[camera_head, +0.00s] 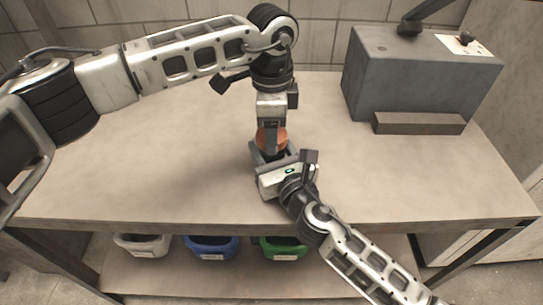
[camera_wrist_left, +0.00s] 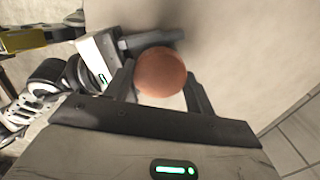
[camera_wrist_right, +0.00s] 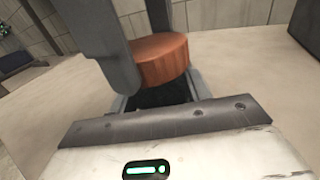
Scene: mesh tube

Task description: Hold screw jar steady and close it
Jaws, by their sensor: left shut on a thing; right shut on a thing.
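The jar's round orange-brown lid (camera_head: 274,141) shows near the middle of the table. It fills the space between my left fingers in the left wrist view (camera_wrist_left: 160,72). My left gripper (camera_head: 271,127) comes down from above and is shut on the lid. My right gripper (camera_head: 268,154) comes from the front, low at the table, and is shut on the dark jar body (camera_wrist_right: 160,95) below the lid. The right wrist view shows the lid (camera_wrist_right: 160,60) above the body, with my left fingers beside it. The jar looks upright. The seam between lid and body is mostly hidden.
A large grey box (camera_head: 415,80) stands at the table's back right, with a low grey block (camera_head: 420,123) before it. White (camera_head: 143,245), blue (camera_head: 211,248) and green (camera_head: 283,248) bins sit under the front edge. The table is clear around the jar.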

